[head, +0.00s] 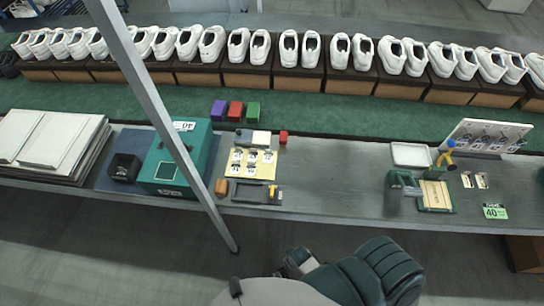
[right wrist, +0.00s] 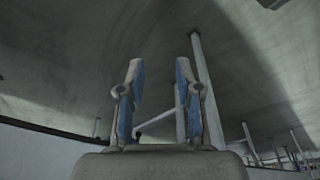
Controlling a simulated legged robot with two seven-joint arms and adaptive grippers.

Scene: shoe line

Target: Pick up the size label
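Several small white labels with dark marks lie on a yellow sheet (head: 228,171) left of the middle of the bench in the head view. Two more small cream labels (head: 474,180) lie at the bench's right. A green and black card (head: 495,212) reading 40 lies near the front right edge. I cannot tell which is the size label. My right gripper (right wrist: 160,70) shows in the right wrist view with its two blue-padded fingers apart and nothing between them. It is away from the bench items. My left gripper is not in view.
A green box (head: 160,160) with a 40 tag, a black bin (head: 124,167) and stacked boards (head: 45,145) stand left. A white tray (head: 410,155), green tool (head: 403,183) and tilted white panel (head: 485,135) stand right. The bench middle (head: 335,175) is clear. White shoes line the back.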

